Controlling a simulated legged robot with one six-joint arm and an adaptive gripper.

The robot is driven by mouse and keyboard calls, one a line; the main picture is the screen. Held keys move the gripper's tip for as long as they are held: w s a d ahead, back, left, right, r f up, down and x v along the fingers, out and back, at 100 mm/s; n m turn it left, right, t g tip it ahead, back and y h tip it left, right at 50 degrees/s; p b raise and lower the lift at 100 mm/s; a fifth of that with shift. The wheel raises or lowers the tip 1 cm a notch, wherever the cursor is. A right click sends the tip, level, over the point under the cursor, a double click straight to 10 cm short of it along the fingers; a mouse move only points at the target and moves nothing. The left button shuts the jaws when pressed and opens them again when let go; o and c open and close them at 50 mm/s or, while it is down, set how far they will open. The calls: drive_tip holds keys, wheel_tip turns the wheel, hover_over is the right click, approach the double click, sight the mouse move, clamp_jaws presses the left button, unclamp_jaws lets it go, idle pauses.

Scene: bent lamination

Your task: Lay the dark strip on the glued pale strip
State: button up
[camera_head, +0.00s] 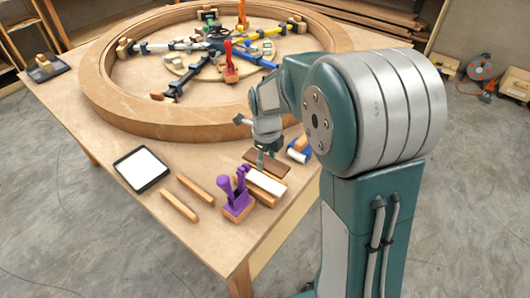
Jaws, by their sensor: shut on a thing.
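The dark strip (275,167) is a flat brown piece near the table's front right corner. My gripper (261,162) points down at its middle and is shut on it; the fingertips are small and partly hidden. The glued pale strip (266,183) has a white upper face and lies just in front of the dark strip, on a wooden block. The two strips look roughly parallel, the dark one farther back. I cannot tell how high the dark strip is above the table.
A purple clamp (238,194) stands at the pale strip's left end. A blue and white roller (298,152) lies to the right. A black-rimmed white tray (143,169) and two wooden sticks (173,205) lie left. A large wooden ring (125,117) with clamps fills the table behind.

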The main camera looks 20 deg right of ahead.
sight(266, 182)
drive_tip(key=shift+a+f, duration=0.2)
drive_tip(key=shift+f, duration=3.8)
drive_tip(key=shift+d+f, duration=0.1)
drive_tip(key=o, duration=1.2)
drive_tip(key=shift+r, duration=3)
